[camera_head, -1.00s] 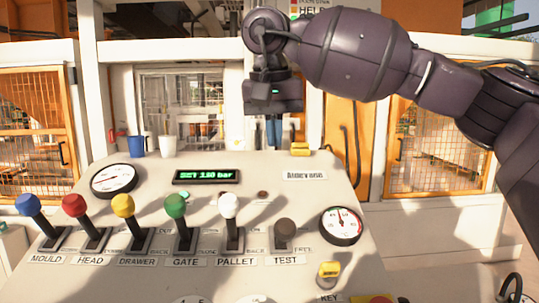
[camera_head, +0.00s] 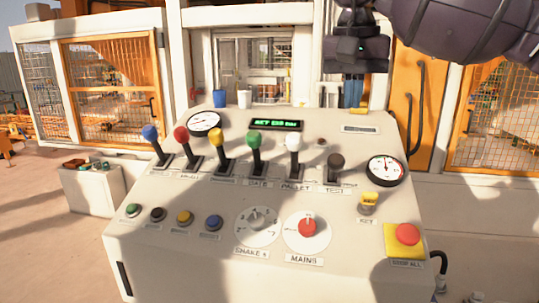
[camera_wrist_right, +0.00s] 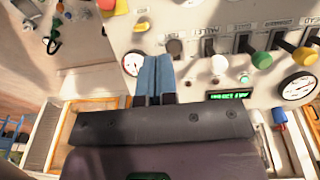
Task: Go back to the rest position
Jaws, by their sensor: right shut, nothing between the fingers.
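My right gripper (camera_head: 352,93) hangs at the upper right in the head view, behind the far edge of the sloped control panel (camera_head: 190,255). Its two blue fingers are together and hold nothing. They also show side by side in the right wrist view (camera_wrist_right: 155,72), with the panel upside down beyond them. The panel carries a row of levers: blue (camera_head: 149,132), red (camera_head: 181,134), yellow (camera_head: 216,137), green (camera_head: 253,140), white (camera_head: 293,142) and dark grey (camera_head: 336,160). The right fingers are apart from these levers. My left gripper is not in view.
A lit display (camera_head: 275,124) lies between two round gauges (camera_head: 204,123) (camera_head: 386,170). Buttons, two dials, a yellow key switch (camera_head: 368,200) and a red stop button (camera_head: 405,234) are nearer. Blue (camera_head: 220,98) and white (camera_head: 244,98) cups stand at the back. Fenced machinery is behind.

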